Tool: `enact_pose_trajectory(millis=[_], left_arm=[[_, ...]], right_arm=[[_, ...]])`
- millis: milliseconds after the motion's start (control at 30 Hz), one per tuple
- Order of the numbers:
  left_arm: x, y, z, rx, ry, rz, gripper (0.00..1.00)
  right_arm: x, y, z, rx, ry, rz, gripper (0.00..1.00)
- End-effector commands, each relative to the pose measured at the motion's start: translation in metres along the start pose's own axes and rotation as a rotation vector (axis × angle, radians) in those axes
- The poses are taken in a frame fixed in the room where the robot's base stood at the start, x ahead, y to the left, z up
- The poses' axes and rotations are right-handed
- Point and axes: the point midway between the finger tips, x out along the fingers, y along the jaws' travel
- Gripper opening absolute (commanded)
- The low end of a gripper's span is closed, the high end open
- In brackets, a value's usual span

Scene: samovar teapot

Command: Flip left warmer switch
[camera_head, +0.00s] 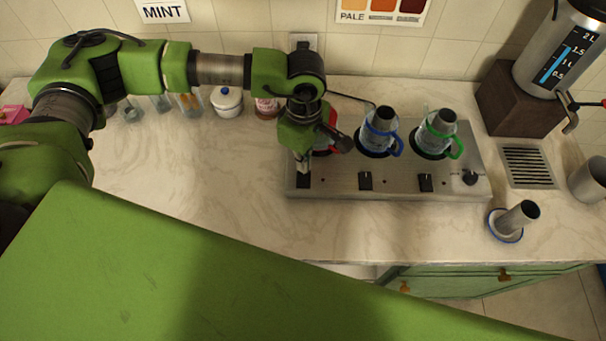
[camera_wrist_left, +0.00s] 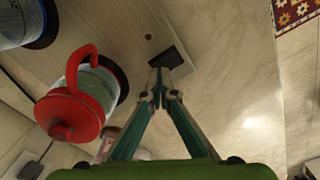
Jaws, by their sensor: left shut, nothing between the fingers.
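The warmer (camera_head: 395,187) is a long metal unit on the marble counter, with several black switches and a knob along its front. Its left switch (camera_head: 303,181) is at the front left corner; it also shows as a dark rectangle in the left wrist view (camera_wrist_left: 170,58). My left gripper (camera_head: 303,163) points down right at this switch. In the left wrist view its fingertips (camera_wrist_left: 160,78) are together, empty, and overlap the switch's edge; I cannot tell whether they touch it. Which way the switch is tipped is unclear. My right gripper is not in view.
A red-handled teapot (camera_wrist_left: 75,105) stands on the warmer close to my left gripper. Blue-handled (camera_head: 381,130) and green-handled (camera_head: 437,132) pots stand to its right. The counter left of the warmer (camera_head: 190,180) is clear.

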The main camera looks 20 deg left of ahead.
Motion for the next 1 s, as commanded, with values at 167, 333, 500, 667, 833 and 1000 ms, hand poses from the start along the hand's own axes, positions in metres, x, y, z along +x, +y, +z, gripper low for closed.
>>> enact_pose_trajectory(millis=[167,333,500,667,833,1000], left_arm=[[0.0000,0.0000,-0.0001,0.000,0.000,0.000,0.00],[0.0000,0.0000,0.0000,0.000,0.000,0.000,0.00],[0.0000,0.0000,0.0000,0.000,0.000,0.000,0.00],[0.0012,0.0000,0.0000,0.000,0.000,0.000,0.00],[0.0039,0.0000,0.0000,0.000,0.000,0.000,0.00],[0.0063,0.0000,0.0000,0.000,0.000,0.000,0.00]], right_arm=[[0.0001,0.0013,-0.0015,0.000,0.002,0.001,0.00],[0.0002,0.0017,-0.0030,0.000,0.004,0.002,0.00],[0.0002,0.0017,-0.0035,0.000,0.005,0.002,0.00],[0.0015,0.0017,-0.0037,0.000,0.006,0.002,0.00],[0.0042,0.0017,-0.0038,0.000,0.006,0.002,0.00],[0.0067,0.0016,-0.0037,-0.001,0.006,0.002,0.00]])
